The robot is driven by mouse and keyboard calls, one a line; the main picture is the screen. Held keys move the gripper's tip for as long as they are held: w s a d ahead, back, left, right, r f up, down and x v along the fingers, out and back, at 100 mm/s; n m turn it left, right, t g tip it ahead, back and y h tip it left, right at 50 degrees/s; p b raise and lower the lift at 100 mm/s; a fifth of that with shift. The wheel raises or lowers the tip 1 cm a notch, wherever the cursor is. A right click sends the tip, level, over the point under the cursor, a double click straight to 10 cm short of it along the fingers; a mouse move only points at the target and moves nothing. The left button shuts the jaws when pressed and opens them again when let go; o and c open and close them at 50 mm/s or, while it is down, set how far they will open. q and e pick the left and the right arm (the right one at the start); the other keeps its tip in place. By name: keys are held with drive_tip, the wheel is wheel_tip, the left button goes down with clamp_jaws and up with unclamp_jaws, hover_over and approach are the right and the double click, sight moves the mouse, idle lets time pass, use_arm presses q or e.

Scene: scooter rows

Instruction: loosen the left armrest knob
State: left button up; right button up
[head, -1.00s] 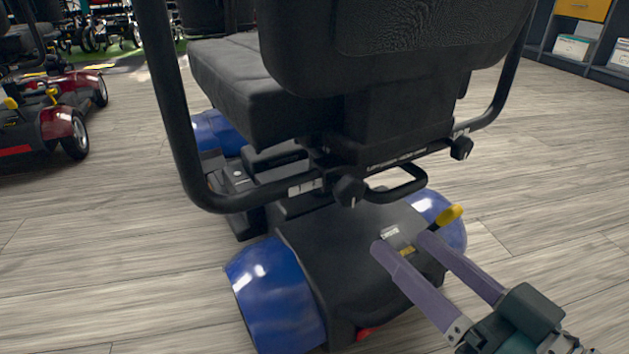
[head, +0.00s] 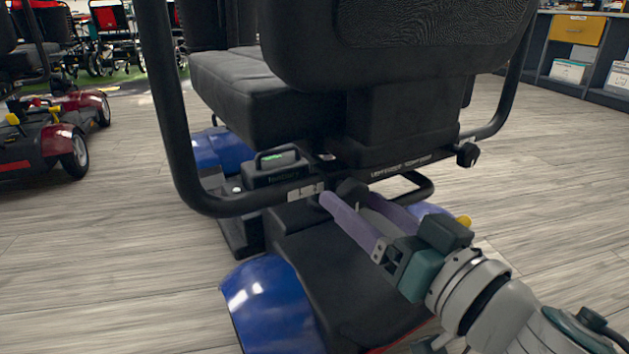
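The scooter's black left armrest knob (head: 351,188) sits on the rear bar below the seat back, left of centre in the head view. A second black knob (head: 467,154) is on the right end of the bar. My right gripper (head: 347,198) has come in from the lower right, its two purple fingers apart. The fingertips are at the left knob, one on each side of it in the picture. Whether they touch it I cannot tell. The fingers and palm hide part of the rear cover. My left gripper is not in view.
The black armrest tube (head: 181,130) curves down at left, and the seat back (head: 395,45) overhangs the knobs. A blue rear fender (head: 265,300) is below. A red scooter (head: 60,140) stands far left, shelves (head: 570,50) at the back right. Open floor lies on both sides.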

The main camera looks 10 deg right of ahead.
clamp_jaws()
idle(0.4)
